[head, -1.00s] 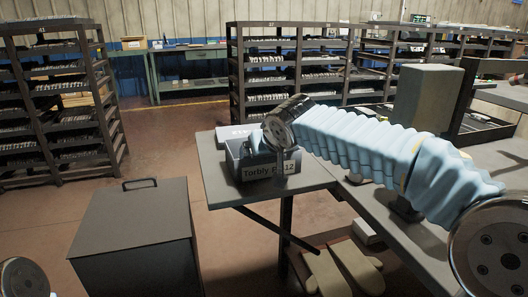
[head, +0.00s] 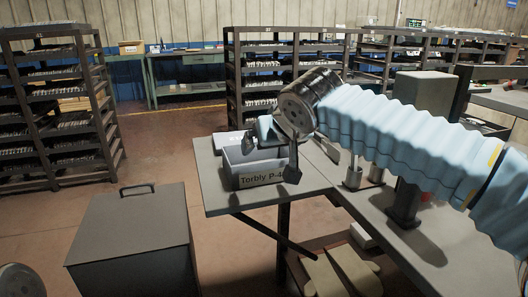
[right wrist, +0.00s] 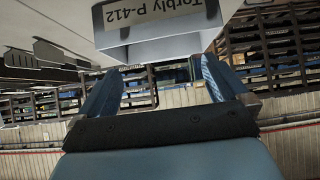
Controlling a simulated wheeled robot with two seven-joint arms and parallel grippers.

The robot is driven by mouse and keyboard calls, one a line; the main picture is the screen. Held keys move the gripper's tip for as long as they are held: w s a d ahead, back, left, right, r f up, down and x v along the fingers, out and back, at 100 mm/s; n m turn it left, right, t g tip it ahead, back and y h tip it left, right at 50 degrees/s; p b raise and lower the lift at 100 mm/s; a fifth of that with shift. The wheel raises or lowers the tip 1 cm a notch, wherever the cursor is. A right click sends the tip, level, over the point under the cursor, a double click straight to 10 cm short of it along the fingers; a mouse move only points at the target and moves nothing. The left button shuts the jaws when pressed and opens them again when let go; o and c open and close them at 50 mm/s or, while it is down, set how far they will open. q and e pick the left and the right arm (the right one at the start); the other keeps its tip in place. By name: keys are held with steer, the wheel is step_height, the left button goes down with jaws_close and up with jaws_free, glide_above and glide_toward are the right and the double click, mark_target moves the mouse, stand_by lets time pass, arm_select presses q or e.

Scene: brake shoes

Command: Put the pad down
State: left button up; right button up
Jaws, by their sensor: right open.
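A grey bin (head: 246,171) labelled "Torbly P-4…" stands on the near left part of the grey table (head: 240,203). In the right wrist view the bin (right wrist: 150,50) appears upside down, its label reading "Torbly P-412". My right gripper (head: 277,153) is at the bin's right side, partly in front of it. Its two blue fingers (right wrist: 160,85) are wide apart with nothing between them. No pad can be clearly made out; the bin's inside is largely hidden by my gripper.
A dark lidded box (head: 135,238) with a handle stands on the floor at the left. A grey block on a post (head: 424,92) stands on the table behind my right arm. Racks of parts (head: 60,110) stand behind. The table's near left corner is clear.

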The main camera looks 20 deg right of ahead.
steer(key=shift+v, duration=1.65)
